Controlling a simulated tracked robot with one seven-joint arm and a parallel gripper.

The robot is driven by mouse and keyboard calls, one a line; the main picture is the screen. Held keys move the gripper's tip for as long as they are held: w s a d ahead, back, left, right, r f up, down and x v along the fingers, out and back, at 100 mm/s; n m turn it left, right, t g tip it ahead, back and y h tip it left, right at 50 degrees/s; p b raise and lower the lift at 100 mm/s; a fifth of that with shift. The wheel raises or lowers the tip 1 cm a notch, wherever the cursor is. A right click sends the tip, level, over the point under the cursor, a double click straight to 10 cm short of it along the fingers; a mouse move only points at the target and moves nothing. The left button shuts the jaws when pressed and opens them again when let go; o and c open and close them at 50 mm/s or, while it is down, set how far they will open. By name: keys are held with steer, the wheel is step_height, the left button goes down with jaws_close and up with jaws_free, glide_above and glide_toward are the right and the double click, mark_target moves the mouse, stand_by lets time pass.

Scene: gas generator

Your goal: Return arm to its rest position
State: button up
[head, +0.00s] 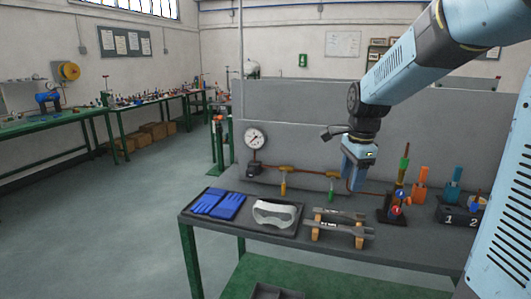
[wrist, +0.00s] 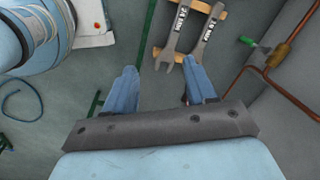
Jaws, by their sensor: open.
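My gripper (head: 357,178) hangs at the end of my blue arm over the back of the workbench in the head view, fingers pointing down. In the wrist view its two blue fingers (wrist: 163,92) stand apart with nothing between them. Beyond the fingertips two wrenches (wrist: 186,35) lie on a wooden rack. The rack with the wrenches also shows in the head view (head: 338,229), in front of my gripper and apart from it.
The bench holds a pressure gauge (head: 254,138), copper pipe with valves (head: 283,182), blue gloves (head: 218,204), goggles (head: 275,213), a valve assembly (head: 395,207) and a numbered box (head: 459,213). A grey panel (head: 290,120) stands behind. Open floor (head: 130,220) lies left.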

steer(key=s+r+n+t, duration=0.2)
steer(key=s+n, duration=0.6)
steer(key=s, duration=0.2)
steer(key=s+r+n+t, duration=0.2)
steer(key=s+r+n, duration=0.1)
steer(key=s+n, duration=0.5)
steer(key=s, duration=0.3)
steer(key=shift+s, duration=0.25)
steer(key=shift+a, duration=0.1)
